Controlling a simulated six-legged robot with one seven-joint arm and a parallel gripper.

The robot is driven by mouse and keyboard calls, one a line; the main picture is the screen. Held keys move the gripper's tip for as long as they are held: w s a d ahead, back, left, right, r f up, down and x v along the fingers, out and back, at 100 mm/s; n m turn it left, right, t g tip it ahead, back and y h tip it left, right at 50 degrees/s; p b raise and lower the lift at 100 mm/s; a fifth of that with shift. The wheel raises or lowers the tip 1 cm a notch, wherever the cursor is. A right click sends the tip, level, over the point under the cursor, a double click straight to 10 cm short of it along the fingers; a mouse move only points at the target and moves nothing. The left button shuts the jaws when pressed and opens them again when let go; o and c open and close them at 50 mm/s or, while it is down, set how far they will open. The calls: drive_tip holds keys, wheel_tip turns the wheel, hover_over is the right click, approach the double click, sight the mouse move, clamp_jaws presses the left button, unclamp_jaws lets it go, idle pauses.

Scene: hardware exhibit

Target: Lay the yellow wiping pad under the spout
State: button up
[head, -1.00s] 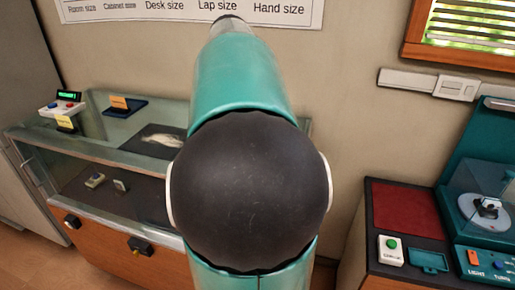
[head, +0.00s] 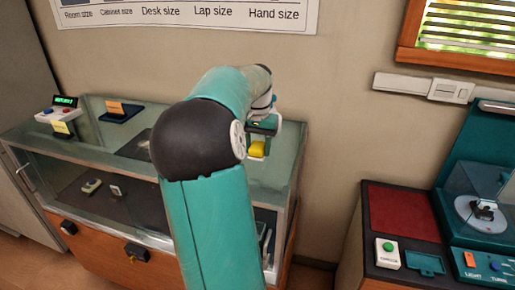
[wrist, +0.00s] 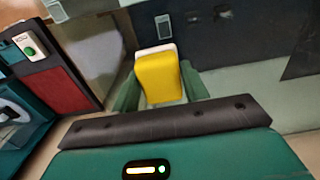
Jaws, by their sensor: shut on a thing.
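The yellow wiping pad (head: 257,149) is in my gripper (head: 262,137), up in the air at the right end of the glass display case in the head view. In the wrist view the yellow pad (wrist: 157,78), with a pale layer along its top edge, sits between the two green fingers of my gripper (wrist: 160,92). The fingers are shut on its sides. I cannot make out a spout in either view.
A glass-topped case (head: 75,143) stands at the left against the wall. At the right is a dark cabinet with a red panel (head: 403,212), a green-button box (head: 388,254) and a teal machine (head: 462,160) under a clear cover. A gap separates them.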

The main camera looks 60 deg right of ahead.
sight(257, 145)
drive_tip(key=shift+f, duration=0.35)
drive_tip(key=shift+f, duration=0.15)
drive_tip(key=o, duration=1)
drive_tip(key=shift+c, duration=0.2)
wheel_tip(257, 145, up, 12)
drive_tip(key=shift+r, duration=0.2)
drive_tip(key=shift+a, duration=0.1)
